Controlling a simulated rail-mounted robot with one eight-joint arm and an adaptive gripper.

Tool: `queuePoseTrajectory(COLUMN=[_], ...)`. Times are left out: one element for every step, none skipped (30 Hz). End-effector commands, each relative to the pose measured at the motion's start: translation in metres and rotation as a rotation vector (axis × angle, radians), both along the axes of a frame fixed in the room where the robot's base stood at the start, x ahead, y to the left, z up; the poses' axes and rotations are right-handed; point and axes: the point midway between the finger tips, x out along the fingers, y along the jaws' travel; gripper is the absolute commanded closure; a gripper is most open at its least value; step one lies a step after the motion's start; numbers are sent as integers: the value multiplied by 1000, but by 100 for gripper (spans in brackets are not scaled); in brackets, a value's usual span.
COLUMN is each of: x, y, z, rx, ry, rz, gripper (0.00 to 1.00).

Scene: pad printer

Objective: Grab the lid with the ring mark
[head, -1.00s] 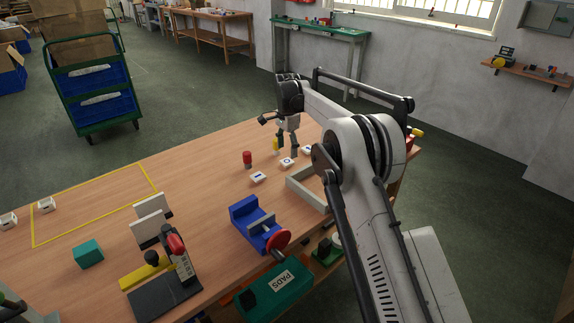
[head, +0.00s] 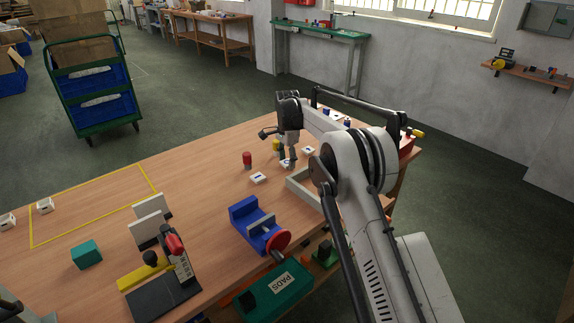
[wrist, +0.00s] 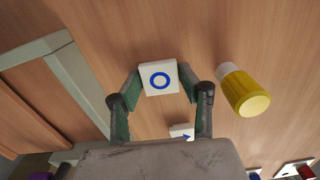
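The lid with the ring mark (wrist: 159,79) is a white square with a blue ring, lying on the wooden table. In the head view, it is mostly hidden by my gripper (head: 288,163). In the wrist view, the fingers of my gripper (wrist: 160,76) stand open on the left and right of this lid, close to its edges. I cannot tell whether they touch it. A second white lid with a blue mark (wrist: 182,131) lies nearby, partly hidden by my gripper. Other marked lids lie to the left (head: 258,177) and right (head: 308,151) in the head view.
A yellow bottle with a white end (wrist: 246,94) stands close to the right finger. A pale frame (wrist: 78,82) lies to the left in the wrist view. A red container (head: 247,159) and a blue vise (head: 250,218) are on the table.

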Motion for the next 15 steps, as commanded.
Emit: queuePoseTrajectory(x=[0,0,0,0,0,0,0,0,0,0,0,0,0,0,0], y=[0,0,0,0,0,0,0,0,0,0,0,0,0,0,0], z=[0,0,0,0,0,0,0,0,0,0,0,0,0,0,0], rx=[0,0,0,0,0,0,0,0,0,0,0,0,0,0,0], ry=[0,0,0,0,0,0,0,0,0,0,0,0,0,0,0], rz=[0,0,0,0,0,0,0,0,0,0,0,0,0,0,0], gripper=[71,75,80,82,84,84,84,84,84,84,84,84,84,84,84])
